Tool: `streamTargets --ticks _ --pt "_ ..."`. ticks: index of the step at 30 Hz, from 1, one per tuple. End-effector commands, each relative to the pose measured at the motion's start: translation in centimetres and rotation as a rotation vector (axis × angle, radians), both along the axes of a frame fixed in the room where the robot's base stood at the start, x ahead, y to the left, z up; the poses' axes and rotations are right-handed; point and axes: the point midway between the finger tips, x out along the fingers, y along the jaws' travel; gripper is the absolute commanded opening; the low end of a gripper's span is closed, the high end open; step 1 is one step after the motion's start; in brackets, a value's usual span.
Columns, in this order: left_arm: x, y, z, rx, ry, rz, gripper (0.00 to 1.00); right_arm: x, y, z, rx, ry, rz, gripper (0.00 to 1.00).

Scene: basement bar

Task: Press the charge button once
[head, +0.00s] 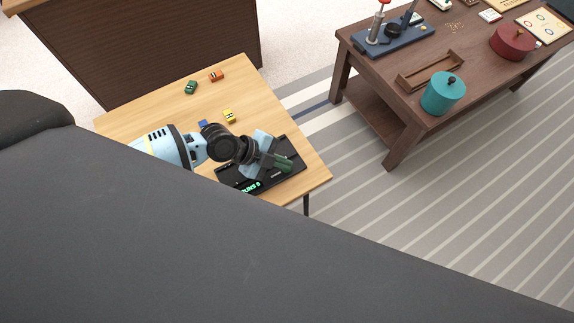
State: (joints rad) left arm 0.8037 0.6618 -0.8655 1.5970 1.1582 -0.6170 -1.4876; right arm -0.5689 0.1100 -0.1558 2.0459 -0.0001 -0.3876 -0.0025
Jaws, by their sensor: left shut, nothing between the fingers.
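A flat black device (223,176) lies near the front right corner of the light wooden table. Its lit green display (250,187) appears to read "RUNS 0". My left gripper (284,163) is over the right part of this device, shut with nothing held. It hides part of the device's top. I cannot make out the charge button, and I cannot tell whether the fingertips touch the device. My right gripper is not in view.
Green (191,87), orange (216,76), yellow (229,116) and blue (203,124) toy cars stand on the light wooden table (150,111). A dark wooden table (385,88) at the right holds a teal pot (443,94) and a red pot (512,43). Striped rug lies between.

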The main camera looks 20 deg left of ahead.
Motion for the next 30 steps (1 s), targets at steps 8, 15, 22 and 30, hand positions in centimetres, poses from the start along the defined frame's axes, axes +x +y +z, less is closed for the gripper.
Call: streamTargets --ticks 8,15,22,30 --pt "0.01 0.02 -0.23 0.000 0.000 0.000 0.00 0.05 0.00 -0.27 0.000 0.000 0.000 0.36" --pt "0.01 0.03 -0.42 0.001 0.000 0.001 0.00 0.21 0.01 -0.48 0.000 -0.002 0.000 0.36" --pt "0.01 0.03 -0.50 0.001 0.000 0.001 0.00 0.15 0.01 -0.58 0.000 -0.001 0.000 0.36" --pt "0.00 0.04 -0.38 0.001 0.001 0.000 0.00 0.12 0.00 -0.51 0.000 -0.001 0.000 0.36"
